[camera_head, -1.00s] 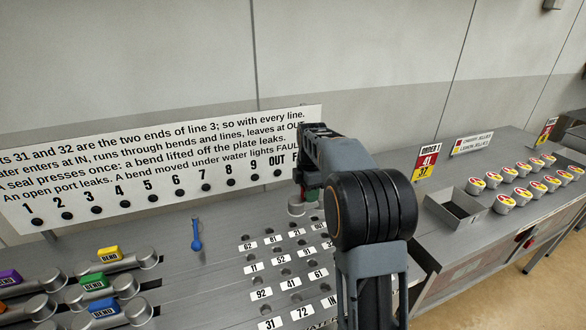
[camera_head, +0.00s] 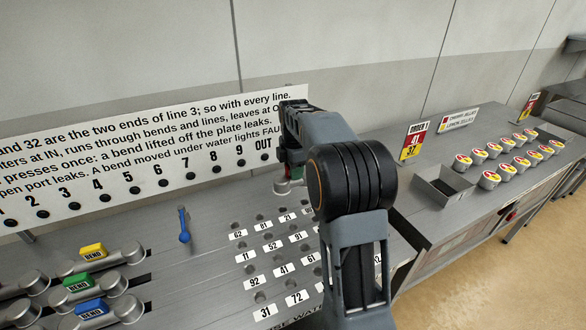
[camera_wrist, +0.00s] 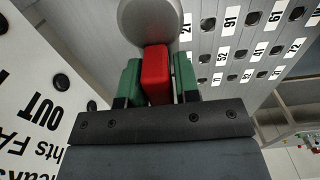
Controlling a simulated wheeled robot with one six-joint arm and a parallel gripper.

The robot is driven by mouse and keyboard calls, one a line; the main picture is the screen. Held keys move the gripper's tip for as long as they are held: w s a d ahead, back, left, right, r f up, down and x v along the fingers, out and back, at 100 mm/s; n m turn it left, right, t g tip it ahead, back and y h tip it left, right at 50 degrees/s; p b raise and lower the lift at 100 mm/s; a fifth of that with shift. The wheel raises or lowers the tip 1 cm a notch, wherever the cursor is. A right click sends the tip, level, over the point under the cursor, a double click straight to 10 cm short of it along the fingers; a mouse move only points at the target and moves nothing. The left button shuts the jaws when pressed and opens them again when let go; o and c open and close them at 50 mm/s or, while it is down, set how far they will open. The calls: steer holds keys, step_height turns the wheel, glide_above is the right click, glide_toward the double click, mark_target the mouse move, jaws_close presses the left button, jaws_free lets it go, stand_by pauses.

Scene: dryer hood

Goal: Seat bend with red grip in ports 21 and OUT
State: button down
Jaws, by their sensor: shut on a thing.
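In the wrist view, the bend (camera_wrist: 150,25) is a grey metal piece with a red grip (camera_wrist: 156,75). My gripper (camera_wrist: 157,82) is shut on the red grip, its green pads on either side. In the head view, my gripper (camera_head: 287,165) is at the back of the port plate, near the OUT end of the sign, with a bit of the bend (camera_head: 290,187) showing below it. The label 21 (camera_head: 286,218) shows at the plate's back row, near the bend; it also shows in the wrist view (camera_wrist: 186,27). I cannot tell whether the bend touches the plate.
Bends with yellow (camera_head: 93,250), green (camera_head: 78,283) and blue (camera_head: 92,307) grips lie at the left. A blue lever (camera_head: 184,225) stands left of the plate. A sign (camera_head: 150,165) runs behind. An open tray (camera_head: 443,187) and several cups (camera_head: 490,180) stand at the right.

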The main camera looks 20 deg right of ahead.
steer(key=shift+f+b, duration=1.5)
steer(key=shift+f, duration=1.15)
steer(key=shift+p, duration=0.55)
steer(key=shift+f+b, duration=0.8)
steer(key=shift+f, duration=0.5)
steer(key=c, duration=0.8)
jaws_free()
step_height(320, 180, up, 14)
steer(key=shift+f+p, duration=0.1)
steer(key=shift+p, duration=0.5)
step_height(320, 180, up, 8)
steer(key=p, duration=0.8)
glide_above(294, 183)
steer(key=w, duration=0.2)
steer(key=shift+d, duration=0.4)
